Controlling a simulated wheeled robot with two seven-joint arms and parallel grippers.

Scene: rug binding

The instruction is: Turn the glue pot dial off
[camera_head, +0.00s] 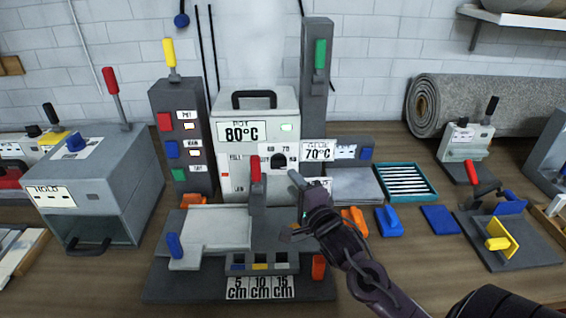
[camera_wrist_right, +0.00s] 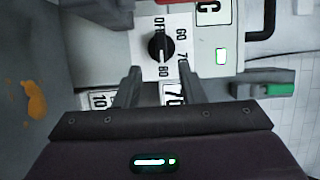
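The glue pot (camera_head: 262,105) is a pale grey box with a black handle and an 80°C display, standing at the back centre. Its dial (camera_head: 278,160) is a black knob on a white plate, close above my right gripper. In the right wrist view the dial (camera_wrist_right: 161,47) shows marks OFF, 60, 70 and 80; its bar lies along the line between OFF and 80. My right gripper (camera_head: 298,180) is open and empty. In the right wrist view its fingertips (camera_wrist_right: 158,67) stand apart, with the dial just beyond the gap. My left gripper is out of view.
A red-handled lever (camera_head: 256,180) rises left of my right gripper. A dark column with a green handle (camera_head: 318,80) stands behind right, and a switch tower (camera_head: 180,130) on the left. A grey machine (camera_head: 95,185) and a rolled rug (camera_head: 480,103) flank the bench.

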